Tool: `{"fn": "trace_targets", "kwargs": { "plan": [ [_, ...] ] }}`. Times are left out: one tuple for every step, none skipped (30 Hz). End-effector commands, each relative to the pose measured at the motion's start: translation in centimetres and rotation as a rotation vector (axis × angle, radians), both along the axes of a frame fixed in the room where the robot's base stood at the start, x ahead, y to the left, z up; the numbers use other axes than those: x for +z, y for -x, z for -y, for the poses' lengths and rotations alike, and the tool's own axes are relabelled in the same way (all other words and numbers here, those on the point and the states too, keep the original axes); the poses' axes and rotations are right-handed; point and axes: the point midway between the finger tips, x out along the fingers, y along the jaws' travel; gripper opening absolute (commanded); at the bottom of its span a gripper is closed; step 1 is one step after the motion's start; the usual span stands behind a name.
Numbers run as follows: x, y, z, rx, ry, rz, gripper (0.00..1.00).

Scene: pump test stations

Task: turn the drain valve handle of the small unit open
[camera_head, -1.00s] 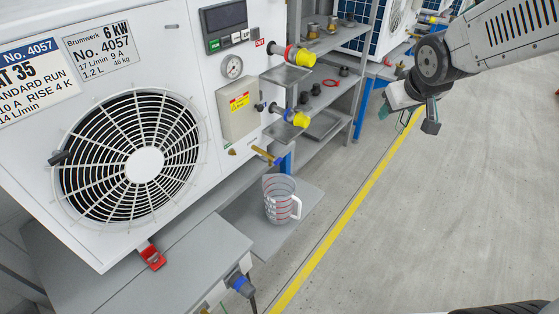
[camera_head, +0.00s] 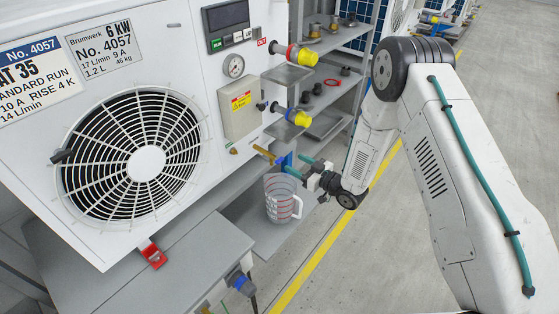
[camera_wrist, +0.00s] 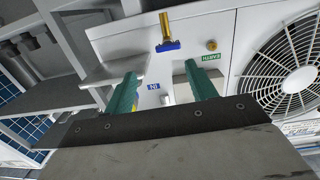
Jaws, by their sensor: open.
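The white pump unit (camera_head: 185,60), marked No. 4057 and 6 kW, fills the left of the head view. A brass drain valve stub (camera_head: 263,153) sticks out low on its front; it also shows in the wrist view (camera_wrist: 166,24). A blue handle (camera_wrist: 168,46) lies crosswise at its end in the wrist view. In the head view the handle is hard to tell from blue parts behind. My gripper (camera_head: 293,165) is open and empty, its teal fingers just right of the stub's end. In the wrist view the gripper (camera_wrist: 160,72) has the handle beyond its fingertips, between their lines, apart from both.
A clear measuring jug (camera_head: 279,205) stands on a grey shelf just below my gripper. Yellow-capped ports (camera_head: 298,117) stick out above the valve. A rack with fittings (camera_head: 330,85) stands behind. A green label (camera_wrist: 211,57) and a small brass fitting show near the valve. The right floor is open.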

Motion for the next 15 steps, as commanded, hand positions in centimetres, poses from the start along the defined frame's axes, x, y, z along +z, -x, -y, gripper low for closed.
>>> {"fn": "trace_targets", "kwargs": {
  "plan": [
    [-0.8,0.5,-0.2,0.012,-0.023,0.003,0.56],
    [-0.9,0.7,-0.3,0.017,-0.034,0.007,0.56],
    [-1.2,0.9,-0.5,0.023,-0.045,0.009,0.56],
    [-1.3,1.0,-0.6,0.026,-0.051,0.011,0.56],
    [-1.3,1.0,-0.8,0.029,-0.055,0.014,0.56],
    [-1.3,0.9,-1.1,0.03,-0.058,0.015,0.56],
    [-1.3,0.7,-1.4,0.031,-0.059,0.015,0.56],
    [-1.3,0.4,-1.7,0.031,-0.06,0.016,0.56],
    [-1.3,0.0,-2.1,0.031,-0.058,0.016,0.56],
    [-1.3,-0.2,-2.5,0.031,-0.058,0.016,0.56],
    [-1.2,-0.6,-3.0,0.032,-0.058,0.017,0.56],
    [-1.3,-1.0,-3.5,0.031,-0.058,0.018,0.56],
    [-1.3,-1.3,-3.9,0.031,-0.058,0.016,0.56],
    [-1.3,-1.6,-4.2,0.03,-0.058,0.016,0.56],
    [-1.2,-2.0,-4.7,0.031,-0.058,0.016,0.56]
  ]
}}
